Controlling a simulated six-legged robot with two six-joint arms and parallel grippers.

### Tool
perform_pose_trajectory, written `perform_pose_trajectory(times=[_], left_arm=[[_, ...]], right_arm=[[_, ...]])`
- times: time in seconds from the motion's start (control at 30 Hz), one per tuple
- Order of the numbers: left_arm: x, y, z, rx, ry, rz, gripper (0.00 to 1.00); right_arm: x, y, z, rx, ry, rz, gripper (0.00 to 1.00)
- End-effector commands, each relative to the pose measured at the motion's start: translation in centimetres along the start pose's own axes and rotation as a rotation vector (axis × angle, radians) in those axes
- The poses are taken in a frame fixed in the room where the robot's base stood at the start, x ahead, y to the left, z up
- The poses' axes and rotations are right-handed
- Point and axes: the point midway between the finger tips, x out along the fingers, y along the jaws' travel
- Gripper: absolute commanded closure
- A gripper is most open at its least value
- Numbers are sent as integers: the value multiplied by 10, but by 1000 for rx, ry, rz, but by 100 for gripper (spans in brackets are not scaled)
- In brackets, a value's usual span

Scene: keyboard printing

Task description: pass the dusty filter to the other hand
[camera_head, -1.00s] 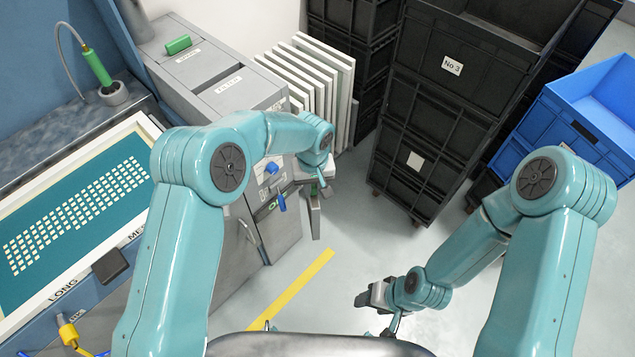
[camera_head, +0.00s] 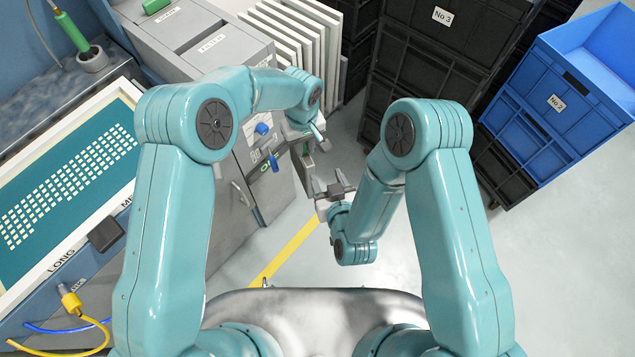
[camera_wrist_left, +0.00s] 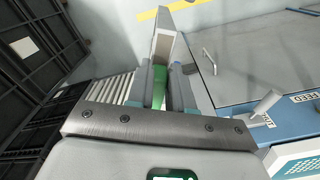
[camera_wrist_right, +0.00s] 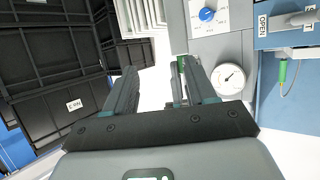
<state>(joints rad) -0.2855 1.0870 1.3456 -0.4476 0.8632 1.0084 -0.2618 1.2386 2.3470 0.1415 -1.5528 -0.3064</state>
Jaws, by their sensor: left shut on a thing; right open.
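The dusty filter (camera_head: 308,163) is a thin grey-brown panel with a green handle. My left gripper (camera_head: 303,146) is shut on its green handle and holds it above the floor. In the left wrist view the filter panel (camera_wrist_left: 165,46) extends beyond the fingers, and the green handle shows between them. My right gripper (camera_head: 333,183) is open and empty, just below and right of the filter, with its fingers pointing up toward it. In the right wrist view the filter (camera_wrist_right: 181,76) appears nearly edge-on by the right finger; I cannot tell whether they touch.
A grey cabinet (camera_head: 240,75) with knobs and a gauge stands left of the grippers. White frames (camera_head: 300,35) lean behind it. Black crates (camera_head: 430,70) and blue crates (camera_head: 545,110) stand at the back right. The screen-printing table (camera_head: 70,190) is at left. Open floor lies at right.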

Motion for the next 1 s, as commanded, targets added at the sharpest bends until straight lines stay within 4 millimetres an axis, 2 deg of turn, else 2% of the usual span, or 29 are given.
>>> perform_pose_trajectory(times=[0.03,0.1,0.27,0.7,0.83,1.0], left_arm=[[-1,0,0,0,1,1,100],[-1,0,0,1,1,1,100],[0,0,0,1,1,1,100],[0,0,0,1,1,1,100],[0,0,0,1,1,1,100],[-1,0,0,1,1,1,100]], right_arm=[[-2,-12,2,-13,-2,-26,45],[-3,-22,3,-24,-3,-48,45],[8,-28,1,-29,3,-60,45],[93,-32,1,-29,2,-58,45],[108,-33,1,-29,1,-59,45],[115,-33,2,-29,0,-59,45]])
